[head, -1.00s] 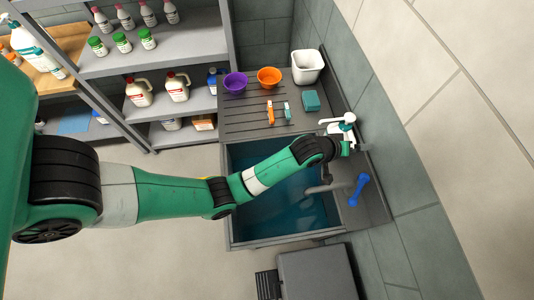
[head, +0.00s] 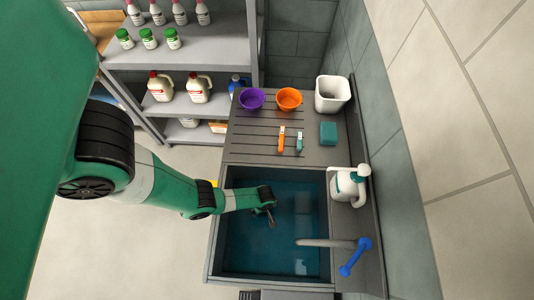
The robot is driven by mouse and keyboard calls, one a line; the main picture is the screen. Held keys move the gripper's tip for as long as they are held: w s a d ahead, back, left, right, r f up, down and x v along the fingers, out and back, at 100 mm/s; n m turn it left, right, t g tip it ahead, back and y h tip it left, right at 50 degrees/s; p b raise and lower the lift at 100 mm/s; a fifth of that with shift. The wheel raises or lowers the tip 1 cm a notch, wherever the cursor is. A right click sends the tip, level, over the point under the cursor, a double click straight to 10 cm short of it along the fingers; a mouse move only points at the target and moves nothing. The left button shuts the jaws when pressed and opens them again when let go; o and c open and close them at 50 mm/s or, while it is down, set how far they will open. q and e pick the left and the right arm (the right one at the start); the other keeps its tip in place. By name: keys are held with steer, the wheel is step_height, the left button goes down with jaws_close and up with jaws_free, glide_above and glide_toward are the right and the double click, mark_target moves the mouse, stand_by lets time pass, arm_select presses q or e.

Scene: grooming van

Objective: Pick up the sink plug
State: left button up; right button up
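I cannot make out the sink plug; the sink basin (head: 290,174) holds dark blue water, and a small pale patch (head: 300,266) shows in it, too unclear to name. My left arm comes in from the left, and my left gripper (head: 271,218) is over the upper middle of the basin. Its fingers are small and dark, and I cannot tell whether they are open, shut or holding anything. My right gripper is not in view.
The tap (head: 330,243) reaches over the basin from the right, with a blue lever (head: 355,257). A white jug (head: 346,186) stands on the right ledge. Bowls (head: 288,98), a white bin (head: 332,94) and a teal block (head: 328,132) sit on the drainboard (head: 252,146).

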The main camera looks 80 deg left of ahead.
mark_target(265, 214)
arm_select(q)
step_height(265, 214, down, 6)
steer(key=b, duration=0.5)
steer(key=f+b, duration=0.5)
steer(key=shift+a+f, duration=0.1)
steer(key=shift+a, duration=0.15)
steer(key=shift+r, duration=0.2)
steer(key=c, duration=1.2)
steer(key=shift+c, duration=0.2)
steer(key=shift+r, duration=0.1)
